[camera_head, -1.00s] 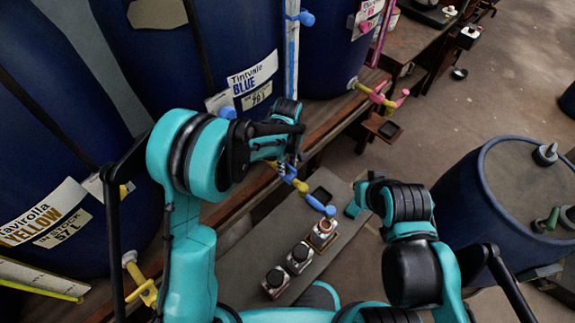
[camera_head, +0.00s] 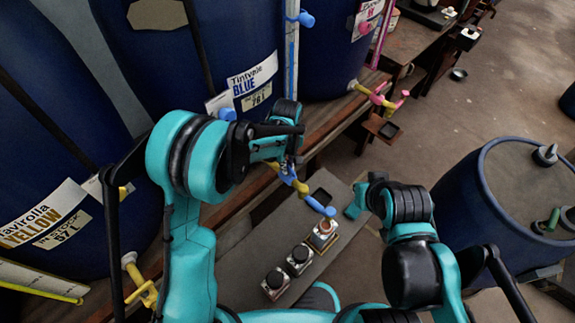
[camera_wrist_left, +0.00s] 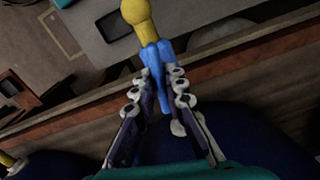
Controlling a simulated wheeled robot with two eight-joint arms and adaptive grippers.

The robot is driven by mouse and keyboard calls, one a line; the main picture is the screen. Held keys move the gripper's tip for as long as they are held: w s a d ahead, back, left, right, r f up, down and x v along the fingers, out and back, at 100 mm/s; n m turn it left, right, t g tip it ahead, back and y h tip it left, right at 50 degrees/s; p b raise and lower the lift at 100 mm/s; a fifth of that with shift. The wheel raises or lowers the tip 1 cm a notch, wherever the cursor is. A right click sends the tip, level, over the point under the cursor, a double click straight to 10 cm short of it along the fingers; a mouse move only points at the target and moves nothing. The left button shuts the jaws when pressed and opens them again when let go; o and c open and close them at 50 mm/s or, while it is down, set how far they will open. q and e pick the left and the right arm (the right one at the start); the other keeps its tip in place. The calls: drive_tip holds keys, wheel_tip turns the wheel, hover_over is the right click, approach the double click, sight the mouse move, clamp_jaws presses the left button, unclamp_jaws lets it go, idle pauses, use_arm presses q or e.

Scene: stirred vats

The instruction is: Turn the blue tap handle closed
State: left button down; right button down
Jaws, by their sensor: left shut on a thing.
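The blue tap handle (camera_wrist_left: 156,75) shows in the left wrist view between the two fingers of my left gripper (camera_wrist_left: 159,88), beside the yellow tap body (camera_wrist_left: 138,14). My left gripper (camera_head: 289,166) is shut on the handle. In the head view the gripper hides most of the handle. The yellow tap body (camera_head: 301,187) leads to a blue spout (camera_head: 320,207), low in front of the vat labelled Tintvale Blue (camera_head: 215,45). My right arm shows at the right, but its fingertips cannot be made out.
A yellow-labelled vat (camera_head: 45,130) stands left. A blue drum (camera_head: 470,215) stands right. Another tap (camera_head: 378,97) is at the back. Open floor (camera_head: 500,95) lies beyond.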

use_arm(q)
drive_tip(key=m, duration=1.1)
drive_tip(key=shift+m, duration=2.3)
drive_tip(key=c, duration=1.6)
unclamp_jaws()
drive_tip(key=shift+o, duration=0.2)
